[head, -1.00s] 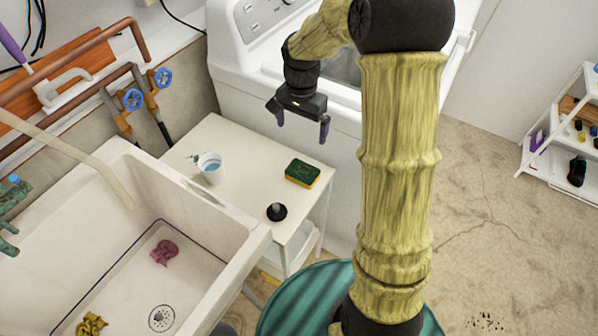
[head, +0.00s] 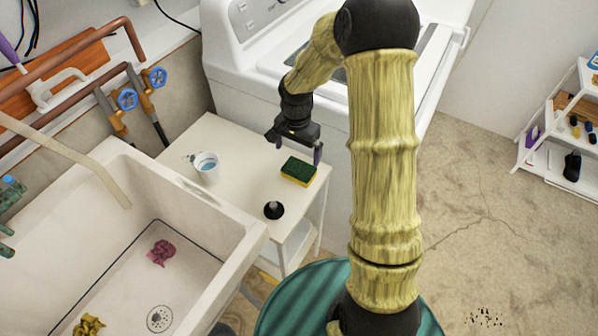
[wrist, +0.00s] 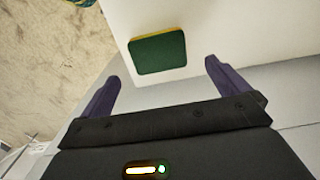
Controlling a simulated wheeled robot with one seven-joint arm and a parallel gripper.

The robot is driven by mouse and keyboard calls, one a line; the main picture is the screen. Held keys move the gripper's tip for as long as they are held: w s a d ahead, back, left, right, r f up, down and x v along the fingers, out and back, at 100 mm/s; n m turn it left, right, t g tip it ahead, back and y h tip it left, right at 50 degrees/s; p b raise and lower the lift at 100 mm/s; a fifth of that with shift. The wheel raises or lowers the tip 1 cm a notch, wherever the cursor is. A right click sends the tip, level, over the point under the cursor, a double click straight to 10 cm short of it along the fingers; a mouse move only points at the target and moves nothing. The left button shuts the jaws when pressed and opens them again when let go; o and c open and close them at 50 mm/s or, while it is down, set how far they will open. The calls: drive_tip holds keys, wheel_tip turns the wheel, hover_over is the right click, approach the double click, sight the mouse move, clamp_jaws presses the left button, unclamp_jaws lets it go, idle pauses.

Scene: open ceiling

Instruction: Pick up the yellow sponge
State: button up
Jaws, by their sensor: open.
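The yellow sponge (head: 298,172) has a dark green top and a yellow side. It lies flat near the right edge of a small white table (head: 240,160). In the wrist view the sponge (wrist: 158,54) shows its green face, ahead of and between the two purple fingers. My gripper (head: 298,152) is open and empty, just behind and above the sponge in the head view. In the wrist view my gripper (wrist: 162,78) has its fingers spread wide, apart from the sponge. Nothing hides the sponge's top.
A white cup (head: 207,168) and a small black round object (head: 274,210) stand on the table. A white washing machine (head: 240,80) is behind it. A sink (head: 190,262) with crumpled cloths is at left. A shelf (head: 548,160) stands at far right.

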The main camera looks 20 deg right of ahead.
sight(299, 169)
wheel_tip(299, 169, down, 2)
drive_tip(key=shift+f, duration=0.15)
drive_tip(key=shift+w, duration=0.15)
drive_tip(key=shift+d, duration=0.2)
drive_tip(key=shift+a+f, duration=0.1)
drive_tip(key=shift+f, duration=0.15)
drive_tip(key=f, duration=0.4)
drive_tip(key=shift+s+f, duration=0.25)
drive_tip(key=shift+f, duration=0.15)
drive_tip(key=c, duration=0.8)
